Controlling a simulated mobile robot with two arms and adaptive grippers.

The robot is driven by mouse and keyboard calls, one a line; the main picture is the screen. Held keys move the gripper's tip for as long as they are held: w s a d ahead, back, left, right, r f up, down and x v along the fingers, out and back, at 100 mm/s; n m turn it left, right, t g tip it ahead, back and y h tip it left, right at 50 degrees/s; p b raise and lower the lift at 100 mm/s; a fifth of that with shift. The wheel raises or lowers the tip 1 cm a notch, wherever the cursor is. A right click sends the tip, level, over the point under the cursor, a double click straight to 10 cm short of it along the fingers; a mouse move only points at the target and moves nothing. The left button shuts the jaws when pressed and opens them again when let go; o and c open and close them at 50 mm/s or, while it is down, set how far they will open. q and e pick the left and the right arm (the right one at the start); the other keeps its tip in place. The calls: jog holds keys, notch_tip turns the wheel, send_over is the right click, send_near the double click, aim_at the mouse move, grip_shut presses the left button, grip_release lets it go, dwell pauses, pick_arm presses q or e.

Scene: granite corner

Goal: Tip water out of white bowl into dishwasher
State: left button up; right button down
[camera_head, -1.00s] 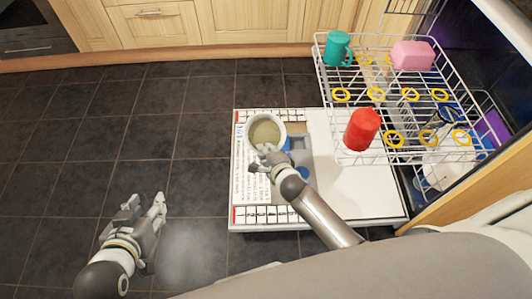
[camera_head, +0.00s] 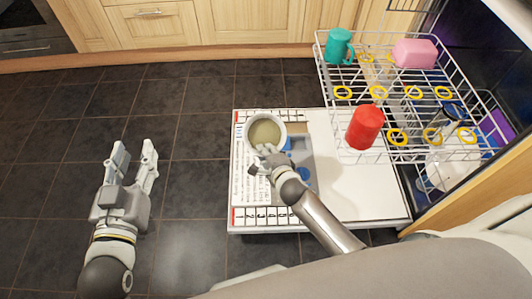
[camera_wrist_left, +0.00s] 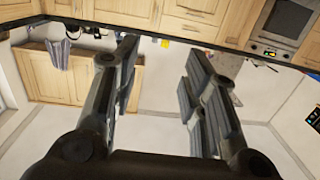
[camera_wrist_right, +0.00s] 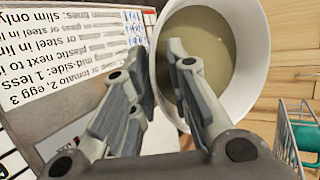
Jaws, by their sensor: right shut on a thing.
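The white bowl (camera_head: 283,123) holds murky greenish-yellow water (camera_head: 265,133) and looks roughly level over the left part of the open dishwasher door (camera_head: 350,195). My right gripper (camera_head: 263,158) is shut on the bowl's near rim. In the right wrist view the bowl (camera_wrist_right: 260,70) fills the upper right, with one finger inside it over the water and one outside. My left gripper (camera_head: 134,158) is open and empty above the floor at the left. In the left wrist view its fingers (camera_wrist_left: 160,75) are spread apart with nothing between them.
The pulled-out white wire rack (camera_head: 318,75) stands right of the bowl. It carries a red cup (camera_head: 365,127), a teal mug (camera_head: 338,46) and a pink container (camera_head: 414,53). Wooden cabinets (camera_head: 255,20) line the back. The dark tiled floor (camera_head: 190,110) is free at the left.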

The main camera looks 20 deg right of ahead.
jog(key=shift+f+b, duration=0.35)
jog(key=shift+b, duration=0.5)
jog(key=shift+w+f+t+b, duration=0.1)
jog(key=shift+f+t+b, duration=0.25)
jog(key=shift+b, duration=0.5)
pick_arm(q)
jog(key=s+r+t+h, duration=0.4)
jog(key=r+t, duration=0.6)
jog(key=r, duration=0.5)
jog(key=shift+s+d, duration=0.2)
jog(key=shift+s, duration=0.95)
pick_arm(e)
jog(key=shift+r, duration=0.1)
